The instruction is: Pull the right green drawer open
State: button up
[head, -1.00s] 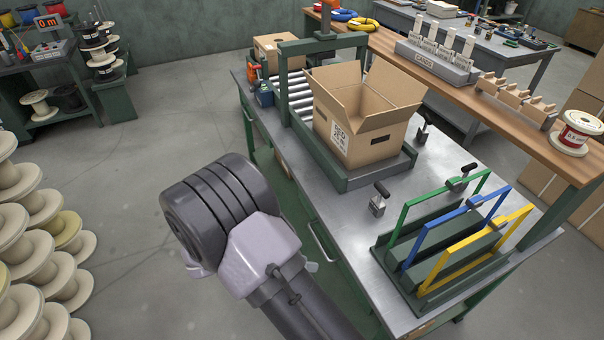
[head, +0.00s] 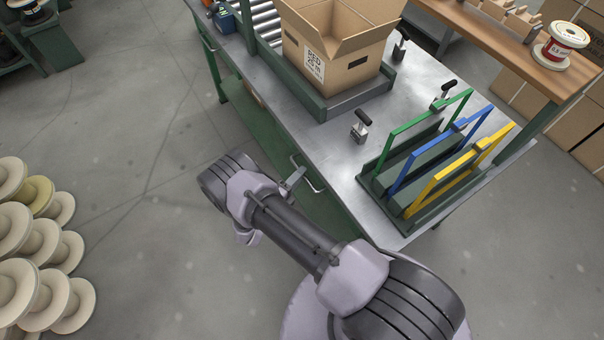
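The right green drawer (head: 322,208) is in the front side of the workbench, under the metal top. Its pale bar handle (head: 309,176) shows just right of my gripper. The drawer front looks flush with the bench, though my arm covers part of it. My gripper (head: 297,176) is at the handle's left end, small and partly hidden behind my wrist. I cannot tell whether its fingers are around the handle or only beside it, or whether they are open or shut.
On the bench top (head: 335,150) stand an open cardboard box (head: 345,70), a black-handled clamp (head: 361,127) and green, blue and yellow frames (head: 452,178). Pale spools (head: 38,240) are stacked at the left. The floor (head: 130,130) between them and the bench is clear.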

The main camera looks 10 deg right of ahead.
jog(key=shift+x, duration=1.15)
jog(key=shift+c, duration=0.2)
grip_shut()
dwell(0.4)
